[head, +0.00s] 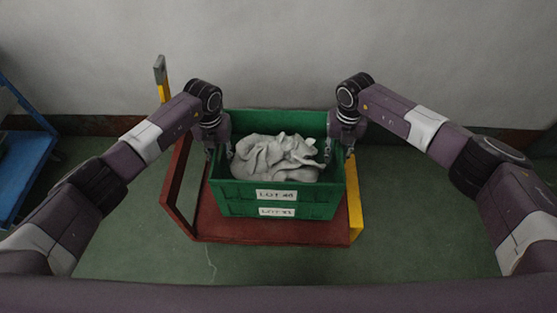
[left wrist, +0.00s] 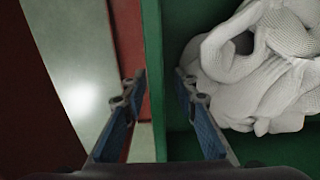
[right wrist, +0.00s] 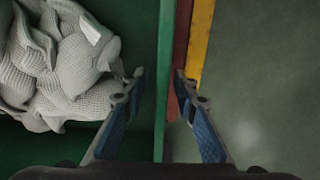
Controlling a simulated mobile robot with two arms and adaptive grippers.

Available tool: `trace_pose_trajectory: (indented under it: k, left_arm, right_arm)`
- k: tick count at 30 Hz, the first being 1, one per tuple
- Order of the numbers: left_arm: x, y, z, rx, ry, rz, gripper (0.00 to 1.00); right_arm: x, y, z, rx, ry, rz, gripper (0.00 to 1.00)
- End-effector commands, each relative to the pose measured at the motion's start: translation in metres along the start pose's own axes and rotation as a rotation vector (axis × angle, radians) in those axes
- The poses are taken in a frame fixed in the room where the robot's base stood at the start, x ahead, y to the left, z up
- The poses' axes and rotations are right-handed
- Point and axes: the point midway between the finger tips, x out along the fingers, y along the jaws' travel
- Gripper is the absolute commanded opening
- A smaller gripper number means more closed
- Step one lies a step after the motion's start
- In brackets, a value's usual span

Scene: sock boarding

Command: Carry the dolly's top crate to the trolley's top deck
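The top crate (head: 231,192) is green, holds a heap of pale socks (head: 275,158) and carries a white label. It is stacked on a second green crate (head: 237,210) on the red dolly (head: 275,231). My left gripper (head: 222,150) is at the crate's left wall; in the left wrist view its open fingers (left wrist: 162,85) straddle the wall rim (left wrist: 152,60). My right gripper (head: 337,152) is at the right wall; in the right wrist view its open fingers (right wrist: 159,85) stand either side of that rim (right wrist: 166,60). Gaps show between fingers and rims.
A blue trolley (head: 22,160) stands at the far left, partly cut off. The dolly has a red side frame (head: 178,180), a post (head: 161,78) at back left and a yellow edge (head: 354,205) at right. A wall is close behind. Green floor is clear on the right.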

Motion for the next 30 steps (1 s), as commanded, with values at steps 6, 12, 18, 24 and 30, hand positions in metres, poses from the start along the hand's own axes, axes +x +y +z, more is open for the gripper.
trace_pose_trajectory:
  k: [6,12,18,24,30]
  left_arm:
    - [-0.0002,0.0000,0.0000,0.000,0.000,0.000,0.04]
    - [-0.0004,0.0001,0.0000,0.000,0.000,0.000,0.00]
    - [-0.0005,0.0001,0.0001,0.000,0.000,0.000,0.00]
    - [-0.0006,0.0001,0.0001,0.000,0.000,0.000,0.00]
    - [-0.0031,-0.0002,0.0011,0.000,-0.003,-0.001,0.00]
  right_arm:
    - [-0.0003,-0.0001,0.0000,0.000,0.000,0.000,0.04]
    - [-0.0004,-0.0001,0.0001,0.000,0.000,0.000,0.00]
    - [-0.0006,-0.0001,0.0001,0.001,0.000,0.000,0.00]
    - [-0.0007,-0.0001,0.0002,0.001,0.000,0.000,0.00]
    - [-0.0033,0.0004,0.0012,0.001,-0.002,0.001,0.00]
